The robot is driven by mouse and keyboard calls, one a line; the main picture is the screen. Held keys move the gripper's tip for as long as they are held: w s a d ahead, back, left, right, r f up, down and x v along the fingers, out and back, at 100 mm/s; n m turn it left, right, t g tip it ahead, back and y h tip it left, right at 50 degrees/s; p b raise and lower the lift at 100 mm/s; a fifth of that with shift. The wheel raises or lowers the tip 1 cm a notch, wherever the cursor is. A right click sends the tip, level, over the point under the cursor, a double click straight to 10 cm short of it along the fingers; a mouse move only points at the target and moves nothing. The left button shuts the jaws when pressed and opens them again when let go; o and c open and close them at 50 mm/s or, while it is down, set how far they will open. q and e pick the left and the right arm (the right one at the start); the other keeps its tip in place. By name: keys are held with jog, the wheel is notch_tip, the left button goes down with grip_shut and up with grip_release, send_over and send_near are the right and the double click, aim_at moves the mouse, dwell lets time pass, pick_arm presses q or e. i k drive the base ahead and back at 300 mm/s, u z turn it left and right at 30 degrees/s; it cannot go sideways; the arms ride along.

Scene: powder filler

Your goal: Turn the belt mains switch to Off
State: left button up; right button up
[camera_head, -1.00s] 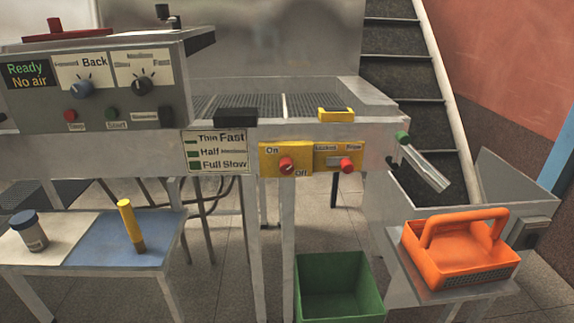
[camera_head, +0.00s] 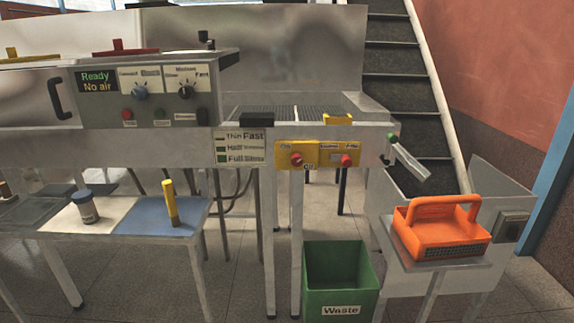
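The belt mains switch is a red rotary knob (camera_head: 296,159) on a yellow plate (camera_head: 283,148) on the front of the conveyor frame. The plate carries an "On" label at upper left and an "Off" label at lower right. The knob's exact pointing is too small to tell. To its right on a second yellow plate is another red knob (camera_head: 346,160). Neither of my grippers shows in the head view.
A green waste bin (camera_head: 341,283) stands on the floor below the switch. An orange basket (camera_head: 441,228) sits on a stand at right. A low table (camera_head: 118,222) with a jar and a yellow-handled tool is at left. Open floor lies in front.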

aim_at(297, 158)
jog(key=u, duration=0.75)
jog(key=i, duration=1.3)
jog(key=z, duration=0.35)
